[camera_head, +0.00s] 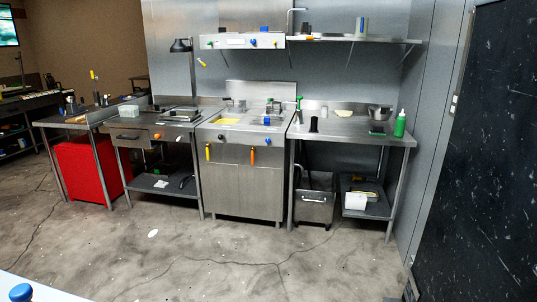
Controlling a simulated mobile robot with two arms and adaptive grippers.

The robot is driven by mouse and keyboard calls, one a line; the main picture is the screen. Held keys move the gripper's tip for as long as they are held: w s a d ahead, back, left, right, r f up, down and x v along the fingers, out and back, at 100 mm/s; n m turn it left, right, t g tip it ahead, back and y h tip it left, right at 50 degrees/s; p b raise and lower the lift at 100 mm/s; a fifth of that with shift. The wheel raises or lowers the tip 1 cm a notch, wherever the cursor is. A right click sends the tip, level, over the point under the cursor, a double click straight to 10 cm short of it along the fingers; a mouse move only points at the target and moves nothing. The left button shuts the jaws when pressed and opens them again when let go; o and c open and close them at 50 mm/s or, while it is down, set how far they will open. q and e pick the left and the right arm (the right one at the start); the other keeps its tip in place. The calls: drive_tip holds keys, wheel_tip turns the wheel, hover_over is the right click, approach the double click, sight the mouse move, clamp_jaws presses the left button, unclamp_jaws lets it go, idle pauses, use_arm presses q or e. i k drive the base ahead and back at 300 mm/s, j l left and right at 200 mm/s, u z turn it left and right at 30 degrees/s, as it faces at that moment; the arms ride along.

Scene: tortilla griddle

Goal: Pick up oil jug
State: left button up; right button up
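A green bottle with a pale nozzle (400,123) stands upright at the right end of the right steel table. It is the most jug-like thing I see, but I cannot tell whether it is the oil jug. A smaller bottle with a green top (299,109) stands at the left end of the same table. Neither of my grippers is clearly in view, and nothing is seen being held. The bottles are well away across the floor.
The right steel table (350,132) holds a metal pot (379,113). The fryer unit (243,180) stands in the middle, with a griddle table (150,131) and a red bin (85,168) to its left. A dark panel (480,160) blocks the right. The concrete floor in front is open.

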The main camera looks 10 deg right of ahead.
sight(362, 27)
drive_tip(key=i+l+z, duration=0.25)
drive_tip(key=i, duration=0.85)
drive_tip(key=i+z, duration=0.3)
drive_tip(key=i, duration=0.8)
